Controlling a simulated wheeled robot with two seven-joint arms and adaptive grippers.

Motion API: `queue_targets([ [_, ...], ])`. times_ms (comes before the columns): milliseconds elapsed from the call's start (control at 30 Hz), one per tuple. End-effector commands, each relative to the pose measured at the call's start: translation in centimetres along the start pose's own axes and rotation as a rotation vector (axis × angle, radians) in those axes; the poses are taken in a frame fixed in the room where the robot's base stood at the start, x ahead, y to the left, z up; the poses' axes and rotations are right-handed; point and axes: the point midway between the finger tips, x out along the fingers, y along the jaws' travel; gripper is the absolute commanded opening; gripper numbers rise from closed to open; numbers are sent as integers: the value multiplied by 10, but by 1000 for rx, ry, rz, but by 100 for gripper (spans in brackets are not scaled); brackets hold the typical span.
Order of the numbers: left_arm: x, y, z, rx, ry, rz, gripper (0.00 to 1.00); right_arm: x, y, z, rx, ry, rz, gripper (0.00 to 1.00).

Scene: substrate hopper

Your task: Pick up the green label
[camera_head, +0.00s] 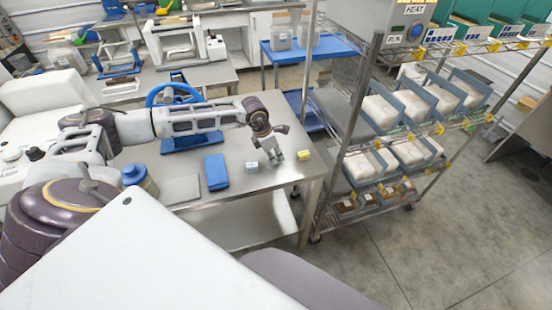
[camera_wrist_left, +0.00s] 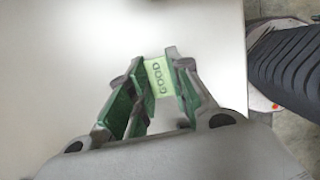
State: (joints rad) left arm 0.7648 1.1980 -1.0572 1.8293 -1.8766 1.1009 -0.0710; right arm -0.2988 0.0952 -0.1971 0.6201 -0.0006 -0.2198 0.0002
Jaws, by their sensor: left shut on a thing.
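The gripper also fills the left wrist view (camera_wrist_left: 157,80). In the head view the label is too small and covered by the fingers to make out. I cannot tell whether it touches the tabletop. My right gripper is in neither view.
A small pale blue and white piece (camera_head: 252,167) lies just left of the gripper, and a yellow one (camera_head: 304,155) just right. A blue box (camera_head: 216,172) lies further left. A wire rack (camera_head: 345,150) with bins stands close beyond the table's right edge.

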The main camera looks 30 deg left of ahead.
Motion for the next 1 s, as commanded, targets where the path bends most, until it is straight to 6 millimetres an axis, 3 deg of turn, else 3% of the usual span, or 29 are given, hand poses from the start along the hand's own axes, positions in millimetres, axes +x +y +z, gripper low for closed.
queue_targets([
  [267, -3, 0, 1, 0, 0, 0, 11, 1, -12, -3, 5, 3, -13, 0],
  [500, -21, 0, 7, 1, -1, 1, 11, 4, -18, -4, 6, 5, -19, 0],
  [1000, -85, 0, 27, 0, -1, 1, 11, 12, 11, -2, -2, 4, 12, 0],
])
